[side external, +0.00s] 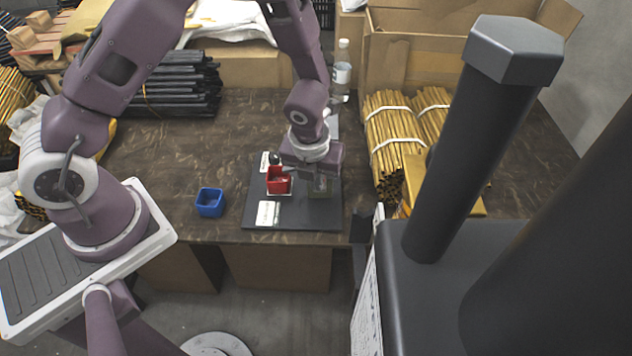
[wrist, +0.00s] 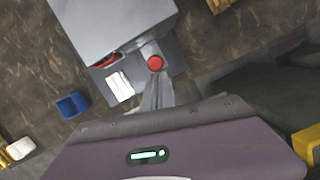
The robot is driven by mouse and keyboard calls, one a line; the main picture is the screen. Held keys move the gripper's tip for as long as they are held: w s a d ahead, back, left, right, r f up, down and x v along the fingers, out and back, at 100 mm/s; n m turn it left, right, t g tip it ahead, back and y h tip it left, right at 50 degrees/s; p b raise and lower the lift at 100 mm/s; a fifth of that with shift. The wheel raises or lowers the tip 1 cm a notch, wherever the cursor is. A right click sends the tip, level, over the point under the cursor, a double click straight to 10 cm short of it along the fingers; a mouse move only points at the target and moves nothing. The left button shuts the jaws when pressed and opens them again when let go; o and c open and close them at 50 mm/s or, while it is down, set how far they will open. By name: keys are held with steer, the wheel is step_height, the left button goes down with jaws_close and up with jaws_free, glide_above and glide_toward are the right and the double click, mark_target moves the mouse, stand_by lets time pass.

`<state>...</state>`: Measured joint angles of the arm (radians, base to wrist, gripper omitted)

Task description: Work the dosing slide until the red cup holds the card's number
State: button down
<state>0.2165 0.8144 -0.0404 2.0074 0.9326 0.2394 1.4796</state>
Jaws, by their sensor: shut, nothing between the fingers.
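The red cup (side external: 279,184) stands on a dark board (side external: 300,218); in the wrist view only a red edge of it (wrist: 104,61) shows beside a large grey box (wrist: 112,22). The box's inside is hidden. A round red knob (wrist: 155,63) sits at the box's lower right corner. My gripper (wrist: 158,80) is shut and empty, its fingertips close to the knob; I cannot tell if they touch it. A white card (side external: 268,213) lies in front of the cup, also in the wrist view (wrist: 120,87); its print is unreadable. The cup's contents are not discernible.
A blue cup (side external: 210,203) stands left of the board on the brown table. Bundles of yellow sticks (side external: 393,135) lie to the right, with a clear bottle (side external: 342,68) behind. Black bars (side external: 180,85) are stacked at the back left. The table between is clear.

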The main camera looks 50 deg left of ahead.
steer(key=shift+w+a, duration=0.25)
steer(key=shift+a, duration=0.05)
steer(key=s+d+r, duration=0.3)
steer(key=s+r, duration=0.3)
steer(key=r, duration=0.3)
steer(key=shift+d+r, duration=0.35)
steer(key=shift+d, duration=0.05)
steer(key=s+a+r+n+t+y, duration=0.1)
steer(key=s+a+r+n, duration=0.15)
steer(key=r+n, duration=0.4)
steer(key=s+a+r+n+t, duration=0.1)
steer(key=s+a+r+n, duration=0.1)
steer(key=a+r+n, duration=0.35)
steer(key=s+d+r+n+t+h, duration=0.1)
steer(key=s+r+n, duration=0.6)
steer(key=n, duration=1.1)
steer(key=s+h, duration=0.1)
steer(key=s, duration=0.3)
steer(key=shift+s+d+r, duration=0.15)
steer(key=shift+s+d, duration=0.1)
